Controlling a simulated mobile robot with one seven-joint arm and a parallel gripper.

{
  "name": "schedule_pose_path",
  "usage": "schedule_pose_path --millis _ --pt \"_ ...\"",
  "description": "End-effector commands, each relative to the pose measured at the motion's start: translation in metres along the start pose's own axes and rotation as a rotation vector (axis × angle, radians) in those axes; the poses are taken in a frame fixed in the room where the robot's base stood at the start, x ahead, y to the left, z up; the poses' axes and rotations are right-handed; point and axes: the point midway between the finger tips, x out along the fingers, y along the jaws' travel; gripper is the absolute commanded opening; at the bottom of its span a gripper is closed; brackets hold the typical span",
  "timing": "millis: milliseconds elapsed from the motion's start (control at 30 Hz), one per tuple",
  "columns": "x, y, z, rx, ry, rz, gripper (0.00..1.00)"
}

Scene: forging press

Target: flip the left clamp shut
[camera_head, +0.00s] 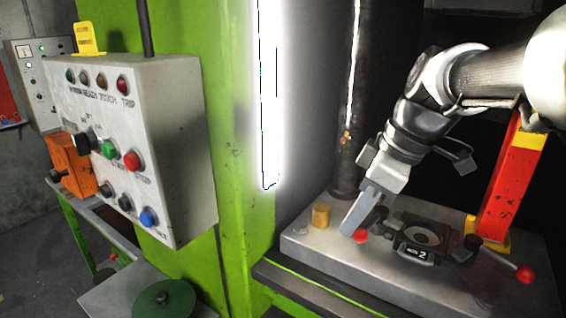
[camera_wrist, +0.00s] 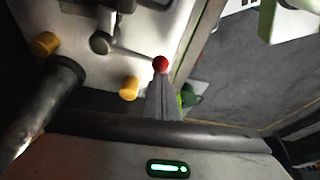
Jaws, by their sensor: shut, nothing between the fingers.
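The left clamp shows as a dark pivot (camera_head: 376,217) with a lever ending in a red ball knob (camera_head: 361,236), to the left of the die labelled 2 (camera_head: 416,254). In the wrist view the lever (camera_wrist: 130,53) runs from a round dark pivot (camera_wrist: 100,43) to the red knob (camera_wrist: 161,64). It points outward, away from the die. My gripper (camera_head: 352,227) is shut and empty, its fingertips low over the bed close beside the knob. In the wrist view the gripper tips (camera_wrist: 160,78) appear right at the knob; whether they touch it I cannot tell.
The right clamp's red knob (camera_head: 525,274) sticks out to the right of the die. A yellow peg (camera_head: 321,215) stands left of my gripper, with a dark column (camera_head: 346,140) behind. A red and yellow post (camera_head: 508,185) stands right. The control box (camera_head: 140,150) is far left.

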Motion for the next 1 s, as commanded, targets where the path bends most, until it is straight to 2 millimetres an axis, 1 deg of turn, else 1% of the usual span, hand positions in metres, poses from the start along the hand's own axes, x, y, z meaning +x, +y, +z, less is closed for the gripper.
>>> schedule_pose_path --millis 67,300,900,1000 --pt "0.000 -0.001 0.004 -0.027 -0.001 -0.008 0.00" --pt "-0.004 -0.003 0.011 -0.022 -0.001 -0.006 0.00" --pt "-0.005 -0.003 0.014 -0.019 -0.004 -0.006 0.00" --pt "-0.009 -0.003 0.014 -0.019 -0.003 -0.005 0.00"
